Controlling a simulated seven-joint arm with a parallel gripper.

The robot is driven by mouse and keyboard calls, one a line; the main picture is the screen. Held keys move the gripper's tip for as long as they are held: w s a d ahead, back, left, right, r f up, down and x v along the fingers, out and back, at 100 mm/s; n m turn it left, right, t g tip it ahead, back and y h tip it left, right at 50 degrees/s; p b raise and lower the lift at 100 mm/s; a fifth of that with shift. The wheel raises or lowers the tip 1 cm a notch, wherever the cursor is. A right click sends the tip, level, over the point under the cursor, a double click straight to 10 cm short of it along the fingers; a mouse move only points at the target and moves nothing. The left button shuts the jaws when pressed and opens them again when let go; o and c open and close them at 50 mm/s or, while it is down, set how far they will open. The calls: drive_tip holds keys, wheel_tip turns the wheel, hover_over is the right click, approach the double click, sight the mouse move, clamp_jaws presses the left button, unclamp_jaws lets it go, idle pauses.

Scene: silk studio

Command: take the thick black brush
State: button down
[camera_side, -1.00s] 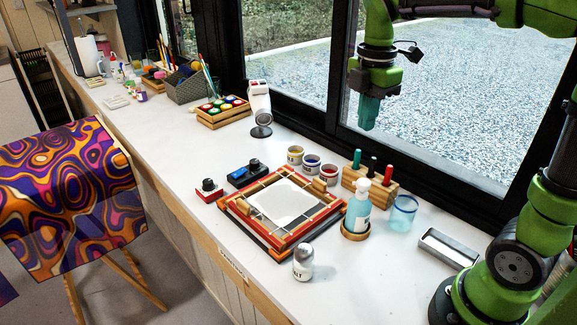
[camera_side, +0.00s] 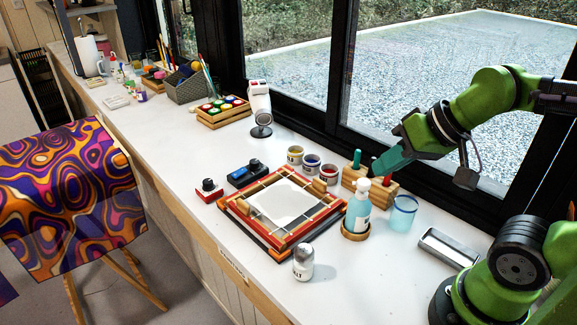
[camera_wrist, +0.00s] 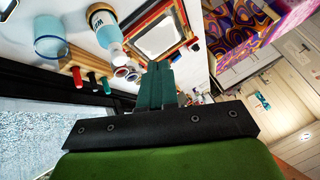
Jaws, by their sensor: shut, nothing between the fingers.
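The wooden brush holder (camera_side: 351,179) stands on the white counter near the window, with a teal handle (camera_side: 357,158) and a red handle (camera_side: 387,176) upright in it. The thick black brush handle (camera_wrist: 91,77) shows between the red and teal ones in the wrist view. In the side view it is mostly hidden by my gripper (camera_side: 379,168). My gripper is shut and empty, its teal fingers tilted down to the left over the holder. In the wrist view the fingertips (camera_wrist: 158,66) lie to the right of the handles; I cannot tell the exact gap.
A pump bottle (camera_side: 358,212) and a blue translucent cup (camera_side: 403,214) stand just in front of the holder. Several paint jars (camera_side: 312,165) stand to its left. A screen frame (camera_side: 240,217) lies on the counter. The window (camera_side: 440,95) is close behind.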

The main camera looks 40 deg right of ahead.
drive_tip(key=c, duration=1.8)
unclamp_jaws()
drive_tip(key=shift+r, duration=0.1)
drive_tip(key=o, duration=0.8)
